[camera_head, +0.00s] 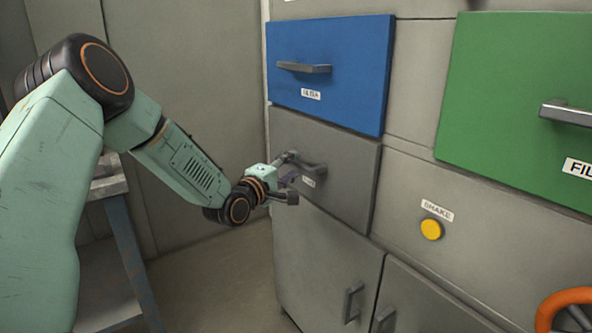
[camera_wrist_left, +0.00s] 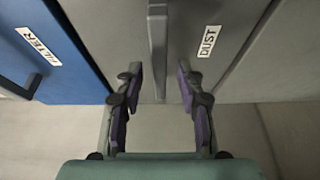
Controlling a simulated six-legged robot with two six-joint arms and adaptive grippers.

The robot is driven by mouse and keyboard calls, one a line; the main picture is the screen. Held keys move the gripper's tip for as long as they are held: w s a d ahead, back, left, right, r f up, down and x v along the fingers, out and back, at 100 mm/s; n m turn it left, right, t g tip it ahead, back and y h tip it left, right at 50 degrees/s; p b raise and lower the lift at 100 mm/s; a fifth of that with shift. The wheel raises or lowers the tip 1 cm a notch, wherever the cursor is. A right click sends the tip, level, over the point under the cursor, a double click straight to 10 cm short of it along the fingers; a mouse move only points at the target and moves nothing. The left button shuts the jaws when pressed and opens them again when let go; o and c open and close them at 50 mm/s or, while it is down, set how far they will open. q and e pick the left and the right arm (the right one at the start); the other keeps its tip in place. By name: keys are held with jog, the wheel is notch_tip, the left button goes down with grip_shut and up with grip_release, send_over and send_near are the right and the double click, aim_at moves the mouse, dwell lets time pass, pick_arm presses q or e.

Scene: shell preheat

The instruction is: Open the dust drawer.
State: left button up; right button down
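The dust drawer (camera_head: 345,190) is the grey front below the blue drawer and looks shut. Its bar handle (camera_head: 313,167) is dark grey, with a small white label below it. In the left wrist view, the label reads DUST (camera_wrist_left: 208,41) and the handle (camera_wrist_left: 157,45) runs down from the top edge. My left gripper (camera_head: 290,178) is at the handle's near end. In the left wrist view, its fingers (camera_wrist_left: 160,76) are spread open, one on each side of the handle, with visible gaps. My right gripper is not in view.
A blue drawer (camera_head: 345,50) with its own handle is directly above; its label reads FILTER (camera_wrist_left: 38,46). A green front (camera_head: 515,85) is at right, above a yellow SHAKE button (camera_head: 431,229). An orange wheel (camera_head: 560,300) is lower right. A metal table (camera_head: 105,265) stands left.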

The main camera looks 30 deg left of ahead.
pick_arm(q)
jog(key=shift+w+b, duration=0.4)
jog(key=shift+w, duration=1)
grip_shut()
